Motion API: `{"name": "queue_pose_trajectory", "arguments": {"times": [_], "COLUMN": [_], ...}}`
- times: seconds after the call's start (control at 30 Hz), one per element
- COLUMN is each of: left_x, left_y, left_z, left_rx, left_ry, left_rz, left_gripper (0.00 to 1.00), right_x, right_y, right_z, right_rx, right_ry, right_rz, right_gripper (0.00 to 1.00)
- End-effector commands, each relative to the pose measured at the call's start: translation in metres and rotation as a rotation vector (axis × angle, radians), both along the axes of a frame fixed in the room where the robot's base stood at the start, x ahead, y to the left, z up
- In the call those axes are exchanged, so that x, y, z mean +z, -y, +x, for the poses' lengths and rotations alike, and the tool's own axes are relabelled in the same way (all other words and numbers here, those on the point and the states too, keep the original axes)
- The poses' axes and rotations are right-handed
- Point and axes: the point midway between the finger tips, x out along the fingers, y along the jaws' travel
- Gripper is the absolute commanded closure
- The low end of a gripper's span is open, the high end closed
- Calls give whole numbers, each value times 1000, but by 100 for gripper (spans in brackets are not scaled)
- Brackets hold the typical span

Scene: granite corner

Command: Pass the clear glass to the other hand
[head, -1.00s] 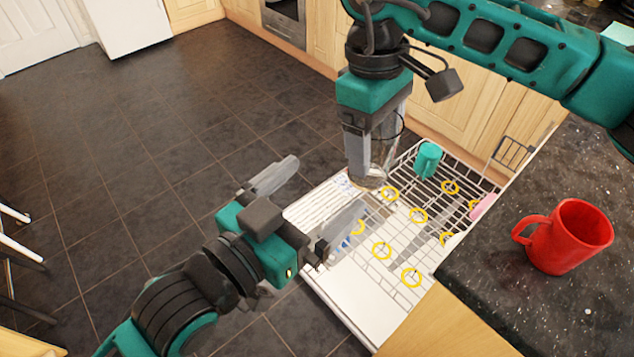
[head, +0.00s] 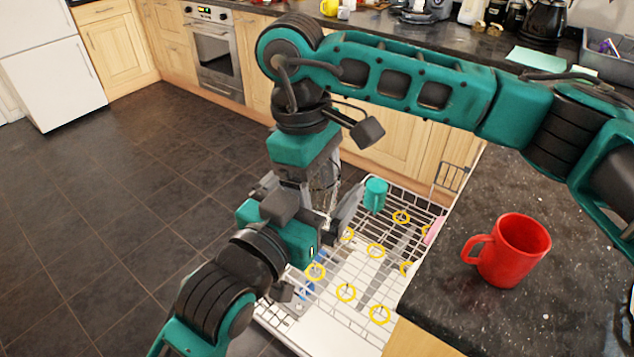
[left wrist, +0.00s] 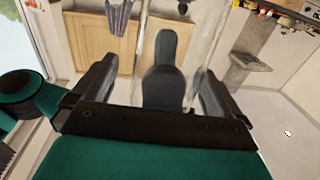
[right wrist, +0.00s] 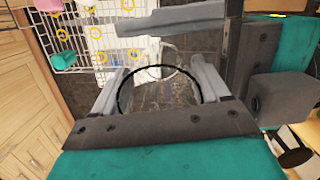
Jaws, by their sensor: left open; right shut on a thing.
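The clear glass (head: 326,186) hangs above the dishwasher rack, partly hidden by the grippers in the head view. My right gripper (head: 312,180) points down and is shut on the glass, whose dark round rim (right wrist: 160,68) shows between its fingers in the right wrist view. My left gripper (head: 306,196) is open just below, with a finger on each side of the glass. In the left wrist view, the see-through sides of the glass (left wrist: 198,50) stand between the open left fingers; I cannot tell whether they touch it.
The pulled-out white rack (head: 335,335) has several yellow rings and a teal mug (head: 375,194). A red mug (head: 508,250) stands on the dark granite counter (head: 470,325) at right. Cabinets and an oven (head: 215,60) line the back. The tiled floor at left is clear.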

Motion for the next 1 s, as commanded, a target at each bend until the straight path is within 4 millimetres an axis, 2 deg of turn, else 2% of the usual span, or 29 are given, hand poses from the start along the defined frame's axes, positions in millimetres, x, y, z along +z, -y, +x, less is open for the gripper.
{"name": "queue_pose_trajectory", "arguments": {"times": [0.37, 0.97, 1.0], "left_x": [0, 1, 2], "left_y": [3, 5, 5], "left_z": [4, 2, 2], "left_rx": [0, -8, -8], "left_ry": [0, 0, 2], "left_rz": [0, -4, -5], "left_gripper": [1, 58, 60], "right_x": [0, 1, 1], "right_y": [0, -1, -2], "right_z": [0, 1, 1], "right_rx": [0, -1, -2], "right_ry": [1, 5, 6], "right_rz": [1, 6, 7], "right_gripper": [62, 62, 23]}}
